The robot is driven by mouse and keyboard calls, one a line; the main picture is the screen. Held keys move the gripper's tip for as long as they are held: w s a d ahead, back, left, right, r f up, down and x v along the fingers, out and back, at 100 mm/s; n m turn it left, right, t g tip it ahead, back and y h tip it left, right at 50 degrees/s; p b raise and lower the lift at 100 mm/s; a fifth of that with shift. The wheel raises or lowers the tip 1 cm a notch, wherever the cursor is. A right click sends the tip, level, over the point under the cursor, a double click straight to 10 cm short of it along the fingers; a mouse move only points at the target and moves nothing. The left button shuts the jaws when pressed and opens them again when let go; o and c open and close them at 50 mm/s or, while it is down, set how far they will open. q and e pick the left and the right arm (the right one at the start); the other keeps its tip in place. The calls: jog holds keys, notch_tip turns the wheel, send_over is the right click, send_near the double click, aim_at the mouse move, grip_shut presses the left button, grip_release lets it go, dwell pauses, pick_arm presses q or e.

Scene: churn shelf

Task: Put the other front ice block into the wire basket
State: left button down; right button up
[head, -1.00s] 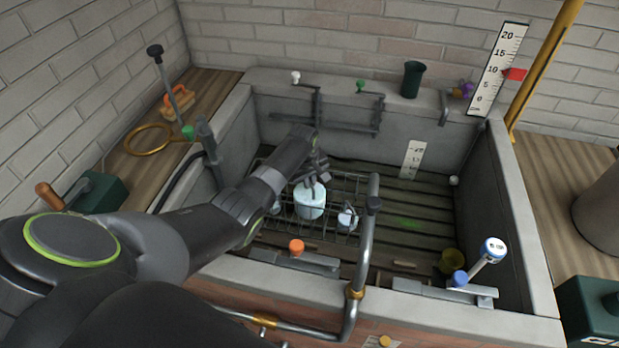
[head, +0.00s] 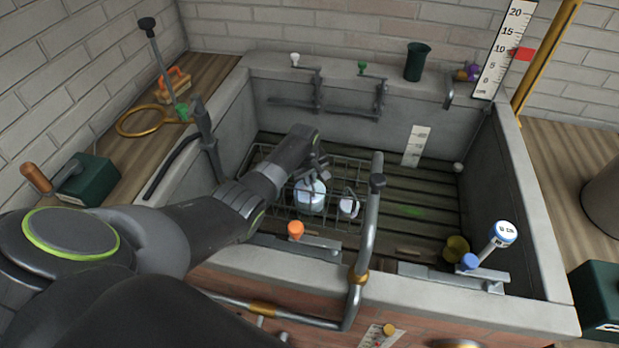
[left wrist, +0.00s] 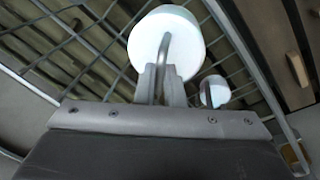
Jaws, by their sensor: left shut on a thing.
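A pale blue-white round ice block (head: 310,198) with a wire handle hangs at my left gripper (head: 317,174). In the left wrist view the gripper (left wrist: 160,85) is shut on that handle, and the white block (left wrist: 166,36) shows just beyond the fingertips. The wire basket (head: 336,226) lies in the trough around and below the block; its rim wire (left wrist: 245,52) passes beside it in the wrist view. I cannot tell whether the block touches the basket floor. A smaller pale block (head: 349,206) sits right of it, within the basket's outline; it also shows in the wrist view (left wrist: 214,91).
The stone trough's front rim (head: 440,308) carries a bent grey pipe (head: 368,235) close right of the basket. An orange knob (head: 295,229) and a blue knob (head: 469,261) stand at the front wall. The slatted floor right of the basket is mostly clear.

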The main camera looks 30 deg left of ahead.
pick_arm(q)
jog(key=c, duration=0.9)
grip_release()
jog(key=shift+r, duration=0.1)
notch_tip(320, 180, up, 12)
jog(key=p, duration=1.2)
dwell(0.8)
dwell(0.3)
